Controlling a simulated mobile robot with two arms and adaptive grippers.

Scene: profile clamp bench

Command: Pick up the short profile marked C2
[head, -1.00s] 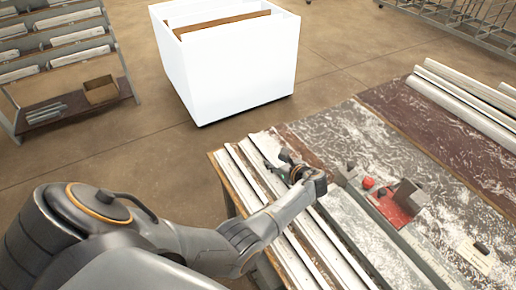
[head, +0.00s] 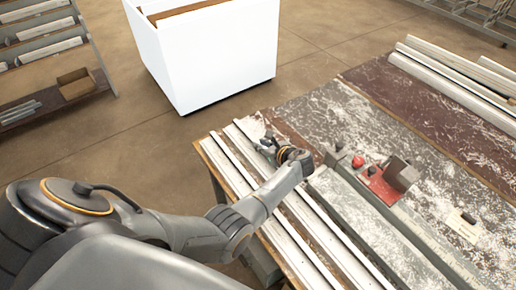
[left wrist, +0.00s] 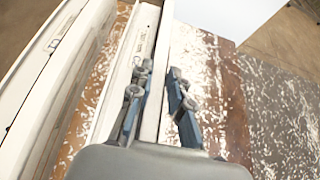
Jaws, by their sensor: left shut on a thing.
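In the head view the white profiles (head: 228,165) run side by side along the bench edge. My right gripper is out of view.
The bench top (head: 320,115) is strewn with white shavings. A red clamp block (head: 380,187) and a red knob (head: 358,162) sit right of my gripper. More long profiles (head: 455,85) lie at the back right. A white bin (head: 205,60) stands beyond the bench.

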